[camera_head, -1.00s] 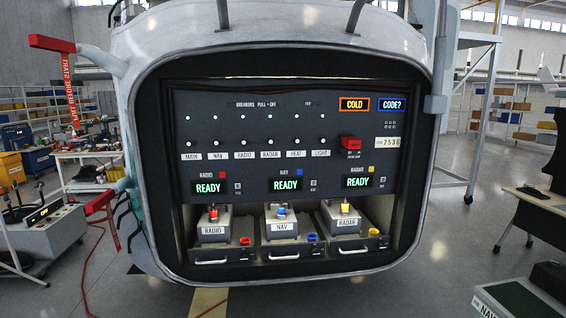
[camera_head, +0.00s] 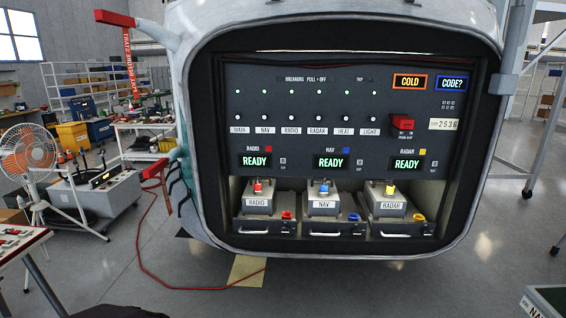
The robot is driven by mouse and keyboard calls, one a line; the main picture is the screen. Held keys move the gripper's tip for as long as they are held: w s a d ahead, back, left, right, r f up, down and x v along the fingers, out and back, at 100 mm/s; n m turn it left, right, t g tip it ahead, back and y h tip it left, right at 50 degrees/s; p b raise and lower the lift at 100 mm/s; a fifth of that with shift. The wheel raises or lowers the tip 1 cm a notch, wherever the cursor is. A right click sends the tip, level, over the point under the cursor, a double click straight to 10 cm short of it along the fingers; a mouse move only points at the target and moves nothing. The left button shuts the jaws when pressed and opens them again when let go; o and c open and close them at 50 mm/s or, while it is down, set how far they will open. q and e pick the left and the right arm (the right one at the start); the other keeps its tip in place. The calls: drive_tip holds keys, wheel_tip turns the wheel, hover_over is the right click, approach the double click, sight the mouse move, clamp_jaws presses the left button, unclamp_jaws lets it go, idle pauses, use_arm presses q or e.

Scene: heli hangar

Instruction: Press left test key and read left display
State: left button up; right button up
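The panel (camera_head: 380,95) of the nose bay faces me. Its left display (camera_head: 255,161), under the label RADIO and a red square, reads READY in green. A small grey key (camera_head: 282,161) sits just right of it; its lettering is too small to read. The middle NAV display (camera_head: 331,162) and the right RADAR display (camera_head: 407,163) also read READY. Each has a similar small key beside it. Neither of my grippers is in view.
Below the panel stand the RADIO unit (camera_head: 257,203), NAV unit (camera_head: 323,204) and RADAR unit (camera_head: 388,206) on trays. An orange-framed sign (camera_head: 410,81) reads COLD.

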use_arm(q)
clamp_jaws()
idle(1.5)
